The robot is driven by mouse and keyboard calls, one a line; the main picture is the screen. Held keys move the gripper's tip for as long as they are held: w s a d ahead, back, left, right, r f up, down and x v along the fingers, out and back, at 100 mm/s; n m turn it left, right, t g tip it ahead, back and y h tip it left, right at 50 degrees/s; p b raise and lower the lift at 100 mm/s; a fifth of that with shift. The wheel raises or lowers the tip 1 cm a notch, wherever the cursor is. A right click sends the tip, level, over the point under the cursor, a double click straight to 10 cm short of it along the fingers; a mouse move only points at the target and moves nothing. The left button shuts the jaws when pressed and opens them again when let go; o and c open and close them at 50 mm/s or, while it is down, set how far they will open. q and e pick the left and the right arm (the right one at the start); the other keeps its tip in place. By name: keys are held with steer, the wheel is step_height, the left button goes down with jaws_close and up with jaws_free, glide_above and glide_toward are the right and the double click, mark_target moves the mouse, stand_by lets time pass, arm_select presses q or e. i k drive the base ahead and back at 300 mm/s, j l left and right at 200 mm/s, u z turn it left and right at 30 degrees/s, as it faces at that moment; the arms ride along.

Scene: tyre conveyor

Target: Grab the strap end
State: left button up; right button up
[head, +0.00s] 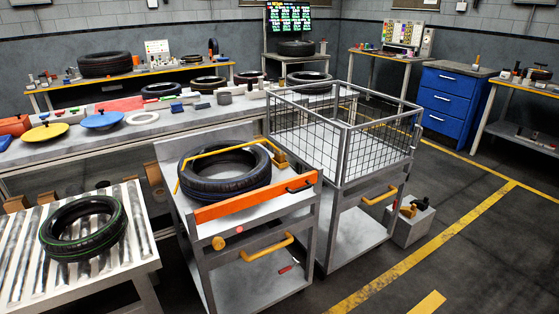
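A thin yellow strap (215,152) runs over a black tyre (228,186) with a blue line, lying flat on a grey cart (265,207). One end of the strap hangs down at the tyre's left side. The other end runs to a yellow-brown block (279,158) at the cart's back right. I cannot tell which part is the loose strap end. An orange bar (245,199) stands along the cart's front edge, with a small black loop (299,187) at its right end. Neither of my grippers is in view.
A roller conveyor (25,225) with a green-lined tyre (84,228) stands at the left. A wire-mesh cage cart (345,150) stands close at the right. A long bench (150,133) with discs and tools is behind. The floor at the right is open.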

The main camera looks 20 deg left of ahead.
mark_target(278, 156)
steer(key=i+l+u, duration=0.2)
steer(key=i+l, duration=0.3)
steer(key=i, duration=0.2)
steer(key=i+l+u, duration=0.2)
steer(key=i+l, duration=0.45)
steer(key=i, duration=0.05)
